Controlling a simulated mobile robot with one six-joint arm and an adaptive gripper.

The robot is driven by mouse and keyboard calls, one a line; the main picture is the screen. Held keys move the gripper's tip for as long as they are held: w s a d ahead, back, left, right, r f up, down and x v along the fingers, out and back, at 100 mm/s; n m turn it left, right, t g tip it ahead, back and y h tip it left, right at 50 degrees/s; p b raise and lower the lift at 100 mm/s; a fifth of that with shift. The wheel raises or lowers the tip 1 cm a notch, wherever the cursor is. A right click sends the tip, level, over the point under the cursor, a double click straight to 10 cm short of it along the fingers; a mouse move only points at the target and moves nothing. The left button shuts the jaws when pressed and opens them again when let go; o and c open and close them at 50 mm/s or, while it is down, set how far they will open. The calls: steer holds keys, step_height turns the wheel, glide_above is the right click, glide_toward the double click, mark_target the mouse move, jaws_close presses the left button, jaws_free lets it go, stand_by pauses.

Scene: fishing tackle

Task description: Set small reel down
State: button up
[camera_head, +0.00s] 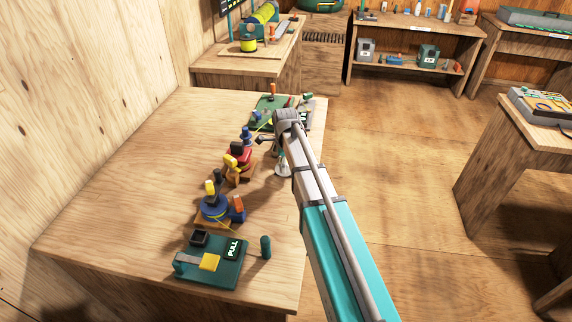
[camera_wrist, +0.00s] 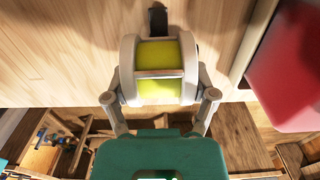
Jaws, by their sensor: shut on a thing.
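The small reel (camera_wrist: 158,56) fills the middle of the wrist view. It has pale grey ends, yellow-green line and a dark foot or handle on its far side. My gripper (camera_wrist: 160,98) is shut on it, one finger at each side. Wooden board shows behind the reel, but I cannot tell whether the reel touches it. In the head view my arm reaches over the right edge of the wooden workbench (camera_head: 130,190), and its wrist hides most of my gripper. A pale, round-based part shows below the wrist there; I cannot tell whether it is the reel.
Close left of my wrist stand a red reel (camera_head: 240,155) and a blue reel (camera_head: 215,208). A green plate marked PULL (camera_head: 228,270) lies at the bench's near end, and another green plate (camera_head: 266,104) at the far end. The bench's left middle is clear. A blurred red thing (camera_wrist: 290,75) is at right in the wrist view.

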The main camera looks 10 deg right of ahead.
steer(key=shift+f, duration=0.15)
steer(key=o, duration=1.2)
steer(key=shift+r, duration=0.25)
step_height(320, 180, up, 12)
steer(key=p, duration=1.2)
steer(key=shift+s, duration=0.15)
